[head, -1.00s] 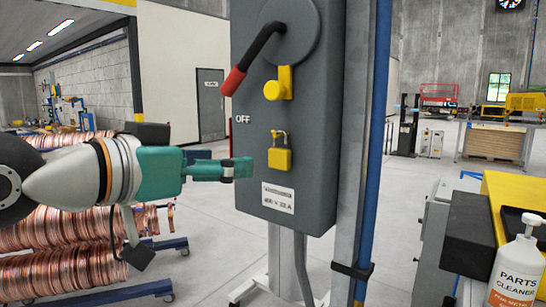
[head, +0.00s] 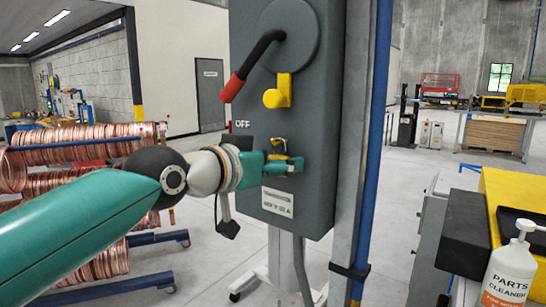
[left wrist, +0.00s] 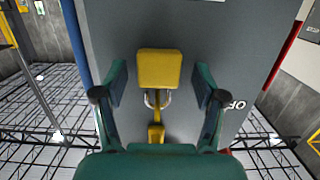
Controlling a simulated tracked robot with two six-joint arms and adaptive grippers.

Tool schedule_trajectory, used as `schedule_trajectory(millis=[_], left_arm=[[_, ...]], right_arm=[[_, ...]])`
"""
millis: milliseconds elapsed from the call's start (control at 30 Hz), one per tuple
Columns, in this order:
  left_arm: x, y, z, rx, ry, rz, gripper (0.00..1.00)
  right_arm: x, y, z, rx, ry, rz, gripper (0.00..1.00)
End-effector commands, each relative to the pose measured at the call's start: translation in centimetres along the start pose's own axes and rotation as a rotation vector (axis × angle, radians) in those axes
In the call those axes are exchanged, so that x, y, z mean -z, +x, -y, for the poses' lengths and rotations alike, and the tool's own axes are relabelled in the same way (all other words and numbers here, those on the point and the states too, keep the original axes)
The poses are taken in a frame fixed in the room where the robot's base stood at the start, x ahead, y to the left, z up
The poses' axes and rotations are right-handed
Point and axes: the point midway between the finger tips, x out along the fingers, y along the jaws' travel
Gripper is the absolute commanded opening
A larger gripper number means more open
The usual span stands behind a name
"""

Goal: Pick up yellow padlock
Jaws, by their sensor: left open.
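The yellow padlock (left wrist: 160,68) hangs by its shackle on the front of the grey switch box (head: 262,185). In the left wrist view it lies between the two open fingers of my left gripper (left wrist: 160,88), with a gap on each side. In the head view my left gripper (head: 285,163) is at the box front and covers most of the padlock (head: 279,143); only its upper part shows. My right gripper is not in view.
A yellow hasp (head: 278,93) and a black lever with a red grip (head: 254,66) sit above the padlock. A blue pipe (head: 376,140) runs beside the box. A parts cleaner bottle (head: 511,268) stands at the lower right. Copper coils (head: 80,150) are behind my left arm.

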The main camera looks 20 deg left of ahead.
Motion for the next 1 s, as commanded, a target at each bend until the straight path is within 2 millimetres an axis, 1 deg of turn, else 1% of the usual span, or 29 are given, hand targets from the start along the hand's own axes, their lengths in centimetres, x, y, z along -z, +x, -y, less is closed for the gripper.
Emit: schedule_trajectory(millis=[233,267,600,667,1000], left_arm=[[0.02,0.21,0.06,0.001,0.0,-0.002,0.71],[0.02,0.21,0.06,0.001,0.0,-0.002,0.68],[0.02,0.17,0.06,0.001,0.0,-0.002,0.11],[0.03,0.17,0.06,0.001,0.0,-0.002,0.02],[0.33,0.1,0.07,0.002,0.0,-0.004,0.02]], right_arm=[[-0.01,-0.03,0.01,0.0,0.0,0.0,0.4],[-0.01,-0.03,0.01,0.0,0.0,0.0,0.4],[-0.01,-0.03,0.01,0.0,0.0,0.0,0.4],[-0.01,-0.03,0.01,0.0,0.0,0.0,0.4],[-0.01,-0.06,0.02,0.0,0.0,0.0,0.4]])
